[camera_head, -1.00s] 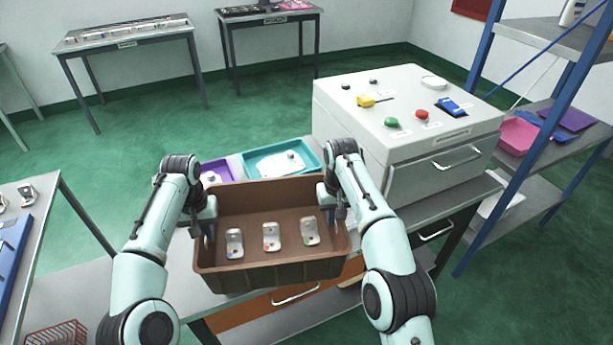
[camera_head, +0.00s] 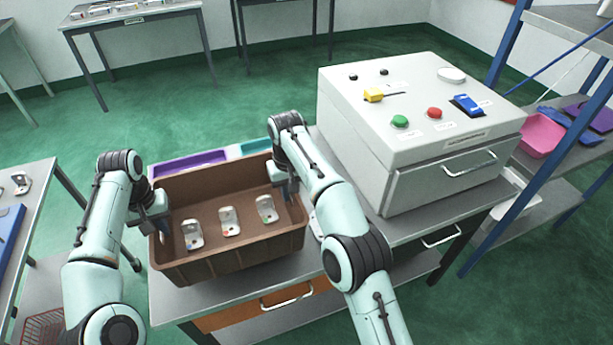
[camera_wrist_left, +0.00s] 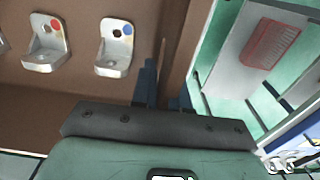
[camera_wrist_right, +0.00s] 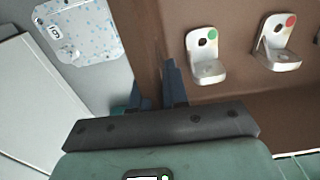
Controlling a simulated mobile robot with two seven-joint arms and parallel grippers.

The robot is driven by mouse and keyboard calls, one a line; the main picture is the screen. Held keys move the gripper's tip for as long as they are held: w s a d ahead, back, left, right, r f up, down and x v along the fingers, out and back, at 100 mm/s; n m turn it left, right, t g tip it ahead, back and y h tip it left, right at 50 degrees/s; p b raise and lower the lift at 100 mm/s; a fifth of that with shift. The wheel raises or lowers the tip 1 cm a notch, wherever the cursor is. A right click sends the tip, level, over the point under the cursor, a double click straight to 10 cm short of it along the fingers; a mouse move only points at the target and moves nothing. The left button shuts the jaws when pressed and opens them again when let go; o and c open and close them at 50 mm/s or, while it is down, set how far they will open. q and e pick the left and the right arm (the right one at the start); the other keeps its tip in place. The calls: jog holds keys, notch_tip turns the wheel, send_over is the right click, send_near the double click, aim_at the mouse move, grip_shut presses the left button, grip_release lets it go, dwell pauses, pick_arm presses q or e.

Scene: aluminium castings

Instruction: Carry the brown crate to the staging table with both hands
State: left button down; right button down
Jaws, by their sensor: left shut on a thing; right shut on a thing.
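The brown crate (camera_head: 250,250) is in the middle of the head view, above the grey workbench; I cannot tell whether it touches the top. Three metal brackets (camera_head: 230,222) stand in a row inside it, with blue, red and green dots. My left gripper (camera_head: 152,222) is shut on the crate's left wall; the fingers straddle the wall in the left wrist view (camera_wrist_left: 163,90). My right gripper (camera_head: 290,192) is shut on the right wall, which runs between its fingers in the right wrist view (camera_wrist_right: 157,90). The staging table is not clearly identifiable.
A white box with buttons (camera_head: 420,150) stands on the bench right of the crate. Purple (camera_head: 190,163) and teal (camera_head: 250,147) trays lie behind the crate. A blue-framed shelf (camera_head: 490,130) is at right. Another table (camera_head: 35,190) is at left. Green floor (camera_head: 250,100) lies open behind.

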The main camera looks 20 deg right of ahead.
aim_at(166, 243)
jog(key=shift+a+r, duration=0.1)
dwell(0.3)
pick_arm(q)
jog(key=shift+s, duration=0.1)
